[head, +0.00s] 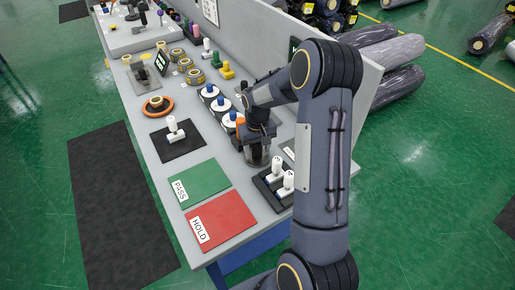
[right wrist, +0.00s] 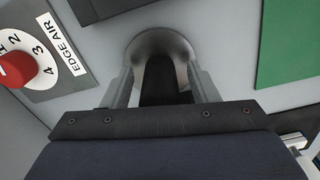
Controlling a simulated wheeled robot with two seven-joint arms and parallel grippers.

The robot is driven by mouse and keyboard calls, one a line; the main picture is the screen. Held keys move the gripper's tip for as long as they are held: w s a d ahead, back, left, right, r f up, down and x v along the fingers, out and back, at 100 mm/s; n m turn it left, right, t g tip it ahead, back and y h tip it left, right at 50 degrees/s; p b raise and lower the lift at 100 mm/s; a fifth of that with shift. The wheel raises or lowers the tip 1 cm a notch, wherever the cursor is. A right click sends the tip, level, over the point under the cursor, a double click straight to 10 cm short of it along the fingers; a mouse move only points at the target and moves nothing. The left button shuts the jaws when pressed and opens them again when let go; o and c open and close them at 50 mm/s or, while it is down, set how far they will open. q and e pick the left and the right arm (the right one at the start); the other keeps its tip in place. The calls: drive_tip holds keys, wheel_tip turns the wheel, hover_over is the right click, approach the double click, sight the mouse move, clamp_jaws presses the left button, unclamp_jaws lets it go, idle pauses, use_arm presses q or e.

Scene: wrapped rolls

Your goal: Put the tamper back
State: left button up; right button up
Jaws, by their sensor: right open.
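The tamper, with a black handle (right wrist: 160,82) and a round metal base (right wrist: 160,42), stands on the grey bench in the right wrist view. In the head view its metal part (head: 257,156) appears low under my right gripper (head: 256,142), mostly covered by the gripper and arm. My right gripper also shows in the right wrist view (right wrist: 161,90). It is open, with one finger on each side of the black handle. I cannot tell whether either finger touches it. The tamper's place is not identifiable. My left gripper is not in view.
Green PASS (head: 199,183) and red HOLD (head: 222,222) mats lie at the bench's near end. A black tray (head: 266,190) with white bottles is close to my right gripper. An EDGE AIR dial (right wrist: 20,66) is left in the wrist view.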

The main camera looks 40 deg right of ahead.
wheel_tip(320, 180, up, 11)
drive_tip(key=shift+r+b, duration=0.2)
drive_tip(key=shift+b, duration=0.35)
drive_tip(key=shift+s+a+r, duration=0.1)
drive_tip(key=shift+r, duration=0.25)
drive_tip(key=s+a+r+n+t+y, duration=0.1)
drive_tip(key=s+a+r+t, duration=0.1)
drive_tip(key=s+a+r, duration=0.3)
drive_tip(key=s+a+r+t+y, duration=0.1)
drive_tip(key=s+a+r, duration=0.1)
drive_tip(key=s+a, duration=0.4)
drive_tip(key=s+a+f+t+y, duration=0.1)
drive_tip(key=s+a, duration=0.2)
drive_tip(key=s, duration=0.3)
drive_tip(key=s+a+f+n+t, duration=0.1)
drive_tip(key=s+a, duration=0.3)
drive_tip(key=s, duration=0.1)
drive_tip(key=shift+s+a+f+t+y, duration=0.2)
drive_tip(key=shift+s+t+y, duration=0.1)
drive_tip(key=shift+s+y, duration=0.1)
